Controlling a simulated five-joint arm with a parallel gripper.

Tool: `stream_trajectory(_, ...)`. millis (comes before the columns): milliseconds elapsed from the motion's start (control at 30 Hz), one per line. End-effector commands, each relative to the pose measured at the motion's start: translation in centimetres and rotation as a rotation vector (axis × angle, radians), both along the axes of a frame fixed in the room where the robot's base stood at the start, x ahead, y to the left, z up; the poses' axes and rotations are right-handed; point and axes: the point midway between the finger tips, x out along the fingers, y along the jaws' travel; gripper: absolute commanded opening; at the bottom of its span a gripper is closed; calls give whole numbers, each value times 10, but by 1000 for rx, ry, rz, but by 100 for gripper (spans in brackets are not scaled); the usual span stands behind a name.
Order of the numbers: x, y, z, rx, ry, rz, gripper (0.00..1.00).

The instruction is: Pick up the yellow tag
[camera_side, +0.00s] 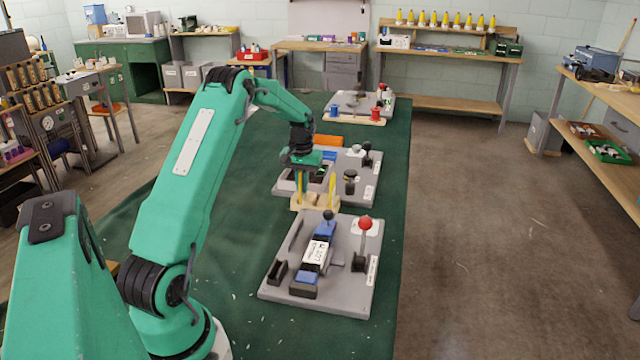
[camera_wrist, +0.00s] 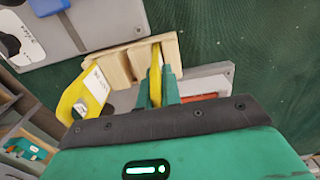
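A wooden rack (camera_side: 314,202) with slots stands between two grey boards; it also shows in the wrist view (camera_wrist: 117,66). One thin yellow tag (camera_wrist: 155,72) stands edge-on at the rack, between the green fingers of my gripper (camera_wrist: 158,88). The fingers lie close against both its sides, and I see no gap. A second yellow tag (camera_wrist: 79,101) with a white label stands at the rack's other end. In the side view my gripper (camera_side: 303,172) points down over the rack. The lower ends of the tags are hidden.
A grey board with a blue-and-white clamped part (camera_side: 319,248) and a red-knobbed lever (camera_side: 365,223) is at the front. Another grey board (camera_side: 350,155) with dark knobs lies just behind the rack. An orange block (camera_side: 328,141) and a third board stand farther back on the green cloth.

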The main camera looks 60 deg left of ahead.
Motion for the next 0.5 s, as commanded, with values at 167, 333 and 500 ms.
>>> stream_trajectory(167,0,0,0,0,0,0,0)
stream_trajectory(333,0,0,0,0,0,0,0)
stream_trajectory(500,0,0,5,1,-1,0,0)
